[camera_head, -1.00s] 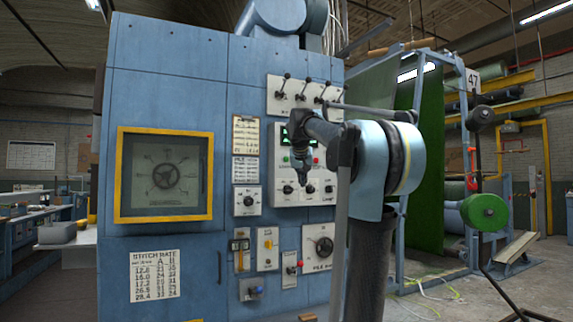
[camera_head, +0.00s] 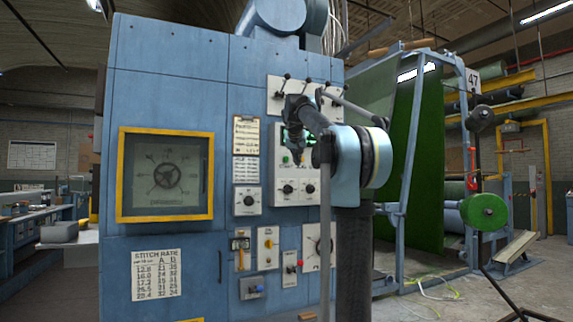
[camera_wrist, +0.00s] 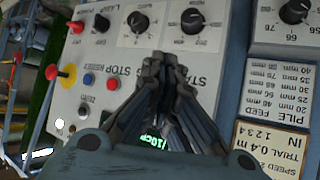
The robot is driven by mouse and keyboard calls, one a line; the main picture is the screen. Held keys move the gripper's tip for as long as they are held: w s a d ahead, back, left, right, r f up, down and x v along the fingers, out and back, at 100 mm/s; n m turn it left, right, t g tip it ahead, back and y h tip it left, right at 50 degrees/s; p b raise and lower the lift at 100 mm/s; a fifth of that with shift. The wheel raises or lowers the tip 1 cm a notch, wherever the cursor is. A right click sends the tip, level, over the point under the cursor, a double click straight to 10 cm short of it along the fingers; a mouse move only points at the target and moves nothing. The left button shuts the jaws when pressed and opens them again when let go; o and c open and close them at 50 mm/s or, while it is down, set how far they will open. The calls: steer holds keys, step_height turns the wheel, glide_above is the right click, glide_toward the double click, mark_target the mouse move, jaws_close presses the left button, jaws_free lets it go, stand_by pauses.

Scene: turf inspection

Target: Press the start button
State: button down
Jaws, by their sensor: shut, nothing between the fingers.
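The start button (camera_head: 286,158) is a small green spot on the pale control panel (camera_head: 281,196) of the blue machine. In the head view my gripper (camera_head: 298,157) is in front of this panel, just right of the green button. I cannot tell whether they touch. In the wrist view the panel is upside down and my shut, empty gripper (camera_wrist: 163,62) lies across it, partly over the label that begins "STA". The start button is hidden behind the fingers there. The red stop button (camera_wrist: 113,82) and the blue reset button (camera_wrist: 87,79) sit left of the fingers.
Black knobs (camera_wrist: 138,21) line the panel beyond the fingertips. A row of levers (camera_head: 287,76) juts out above the panel. A gauge window (camera_head: 165,219) is at left.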

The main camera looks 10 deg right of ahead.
mark_target(288, 159)
steer(key=shift+w+a, duration=0.45)
steer(key=shift+w, duration=0.9)
steer(key=shift+w+a, duration=0.45)
steer(key=shift+w, duration=0.95)
steer(key=shift+w+a, duration=0.45)
steer(key=shift+w, duration=0.9)
steer(key=shift+w+a, duration=0.3)
steer(key=shift+w, duration=0.55)
steer(key=shift+s, duration=0.15)
steer(key=shift+s+d, duration=0.3)
steer(key=shift+s, duration=0.45)
steer(key=shift+s, duration=0.1)
steer(key=shift+s+d, duration=0.25)
steer(key=shift+s, duration=0.5)
steer(key=shift+s+d, duration=0.3)
steer(key=shift+s, duration=0.5)
steer(key=shift+s+d, duration=0.25)
steer(key=shift+s, duration=0.5)
